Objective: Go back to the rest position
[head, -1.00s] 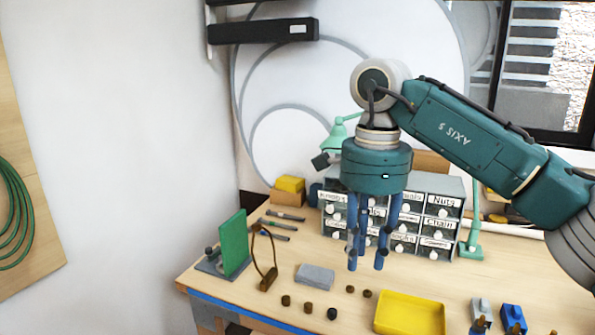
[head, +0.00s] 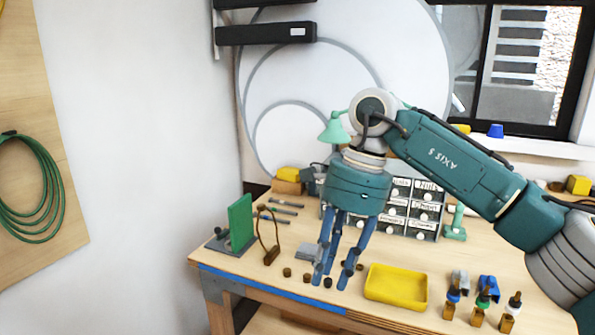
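My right gripper (head: 334,277) hangs from the teal arm with its blue fingers pointing down over the workbench (head: 225,268). The fingers stand apart with nothing seen between them, so it looks open and empty. They overlap a grey block (head: 306,251) and several small dark brown parts (head: 287,272) in the head view; I cannot tell the exact height above them. My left gripper is not in view.
A yellow tray (head: 397,299) lies right of the fingers, with several small bottles (head: 483,304) beyond it. A green panel (head: 240,221) and a looped cord (head: 272,255) stand left. Labelled drawers (head: 425,207) and a green lamp (head: 334,130) are behind.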

